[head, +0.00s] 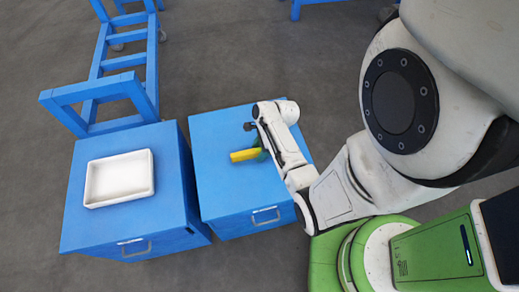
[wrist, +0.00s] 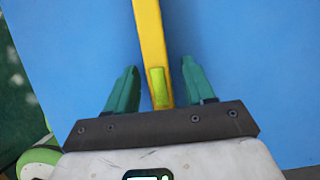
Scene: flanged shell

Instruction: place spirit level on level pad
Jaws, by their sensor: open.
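The spirit level is a yellow bar (head: 244,155) on the right blue cabinet top. In the wrist view the yellow spirit level (wrist: 149,35) runs up from between my fingers past the top edge, with a green vial near its lower end. My gripper (wrist: 159,68) is open, its teal fingers on either side of the bar with blue surface showing between each finger and the bar. In the head view my gripper (head: 260,149) is at the right end of the bar and partly hidden by my wrist. I cannot make out a level pad in either view.
The right blue cabinet (head: 215,185) is otherwise mostly bare. Left of it, across a narrow gap, stands another blue cabinet (head: 85,225) with an empty white tray (head: 122,203). A blue wheeled frame (head: 125,62) stands behind. Grey floor surrounds them.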

